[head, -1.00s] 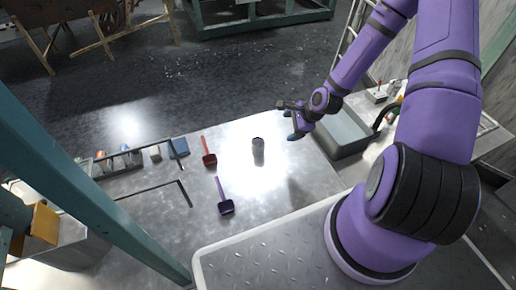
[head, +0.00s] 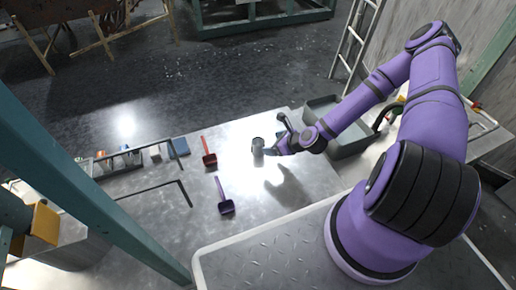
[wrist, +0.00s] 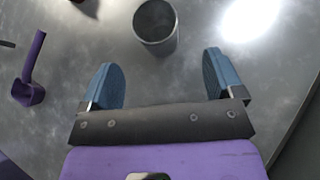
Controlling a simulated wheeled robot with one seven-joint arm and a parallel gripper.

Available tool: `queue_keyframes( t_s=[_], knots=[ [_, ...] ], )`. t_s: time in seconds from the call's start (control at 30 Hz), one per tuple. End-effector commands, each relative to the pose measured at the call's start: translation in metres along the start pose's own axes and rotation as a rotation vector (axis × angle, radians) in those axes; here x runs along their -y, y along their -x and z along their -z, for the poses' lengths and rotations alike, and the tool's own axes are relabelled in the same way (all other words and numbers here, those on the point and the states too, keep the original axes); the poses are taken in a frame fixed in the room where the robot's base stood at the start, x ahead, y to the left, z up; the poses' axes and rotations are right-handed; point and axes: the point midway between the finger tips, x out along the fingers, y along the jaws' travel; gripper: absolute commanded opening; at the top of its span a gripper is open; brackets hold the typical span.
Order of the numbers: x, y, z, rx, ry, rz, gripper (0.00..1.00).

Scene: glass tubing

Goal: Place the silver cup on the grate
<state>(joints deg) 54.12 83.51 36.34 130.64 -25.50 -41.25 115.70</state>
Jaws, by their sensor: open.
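The silver cup (head: 258,156) stands upright on the shiny metal table; in the wrist view its open rim and grey body (wrist: 157,30) show just beyond my fingers. My gripper (head: 276,137) is beside the cup on its right in the head view. In the wrist view my gripper (wrist: 166,78) is open and empty, its two blue fingers wide apart, with the cup ahead of the gap between them. I cannot pick out a grate with certainty; a dark L-shaped bar (head: 155,190) lies on the table to the left.
A red scoop (head: 209,158) and a purple scoop (head: 226,206) lie left of the cup. A dark rack (head: 118,160) with small items and a blue block (head: 180,146) are farther left. A grey bin (head: 345,140) stands to the right. Table around the cup is clear.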

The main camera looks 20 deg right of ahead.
Motion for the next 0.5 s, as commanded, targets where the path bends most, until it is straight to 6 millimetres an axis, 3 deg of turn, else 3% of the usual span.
queue_keyframes(
  t_s=[0.2,0.5],
  knots=[
    [-0.001,-0.03,0.0,-0.001,0.002,-0.001,0.87],
    [-0.003,-0.05,-0.002,-0.001,0.005,-0.002,0.87]
  ],
)
